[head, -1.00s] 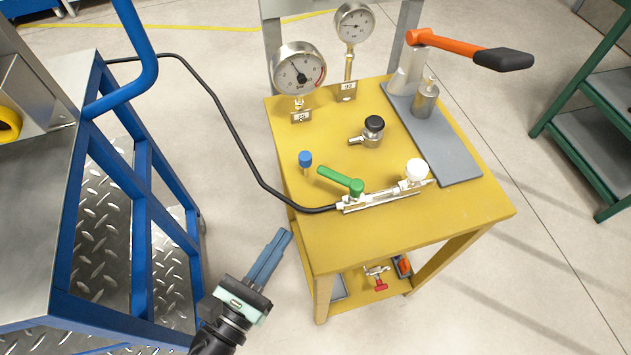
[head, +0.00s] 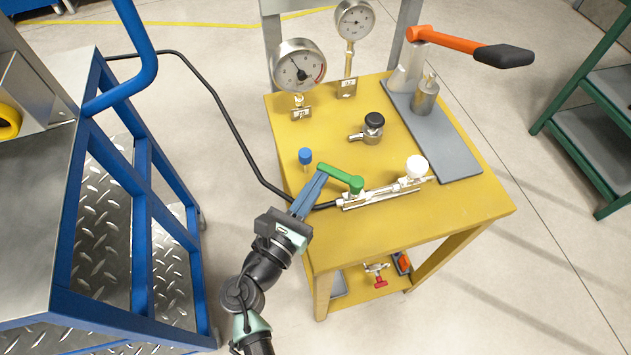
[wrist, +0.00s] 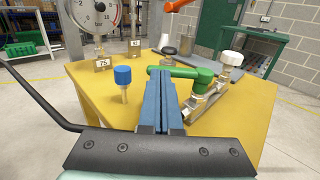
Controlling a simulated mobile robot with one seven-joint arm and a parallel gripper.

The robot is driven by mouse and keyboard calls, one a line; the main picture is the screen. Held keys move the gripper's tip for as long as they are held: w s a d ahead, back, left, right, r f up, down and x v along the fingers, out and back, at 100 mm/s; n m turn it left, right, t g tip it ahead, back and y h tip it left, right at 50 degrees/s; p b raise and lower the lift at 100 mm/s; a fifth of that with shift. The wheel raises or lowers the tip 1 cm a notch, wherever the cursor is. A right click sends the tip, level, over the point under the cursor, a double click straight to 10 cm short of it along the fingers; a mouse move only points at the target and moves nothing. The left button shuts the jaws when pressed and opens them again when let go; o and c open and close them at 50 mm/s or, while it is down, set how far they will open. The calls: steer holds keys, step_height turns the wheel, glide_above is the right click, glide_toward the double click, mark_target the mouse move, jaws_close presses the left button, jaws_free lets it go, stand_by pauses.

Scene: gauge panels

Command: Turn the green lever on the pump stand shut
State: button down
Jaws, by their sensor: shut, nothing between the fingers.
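The green lever (head: 341,179) sits on a silver valve block (head: 383,194) at the front left of the yellow pump stand (head: 440,215). Its handle points left and a little back, off the line of the block. My gripper (head: 322,174) is shut and empty, with its blue fingertips at the handle's free end. In the wrist view my blue fingers (wrist: 162,85) overlap the left end of the green lever (wrist: 190,73). I cannot tell whether they touch it.
A blue knob (head: 305,156) stands close left of my fingertips. A white knob (head: 417,166) is at the block's right end. A black hose (head: 232,125) runs to the block. Two gauges (head: 299,66) (head: 355,20) stand behind. A blue cart (head: 150,205) is at left.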

mark_target(321, 165)
steer(key=shift+w+m+g+h+b, duration=0.9)
steer(key=shift+m+g+h, duration=0.35)
steer(key=shift+h, duration=0.35)
steer(key=w+m+g+h+b, duration=0.1)
steer(key=g, duration=0.1)
steer(key=w+m+g+h+b, duration=0.1)
steer(key=m+g+h, duration=0.1)
steer(key=shift+d+m, duration=0.25)
steer(key=shift+d, duration=0.1)
steer(key=shift+w+d+g+h, duration=0.15)
steer(key=shift+g+h, duration=0.15)
steer(key=shift+g, duration=0.05)
steer(key=shift+w+d, duration=0.45)
steer(key=shift+w, duration=0.15)
steer(key=shift+w+r, duration=0.1)
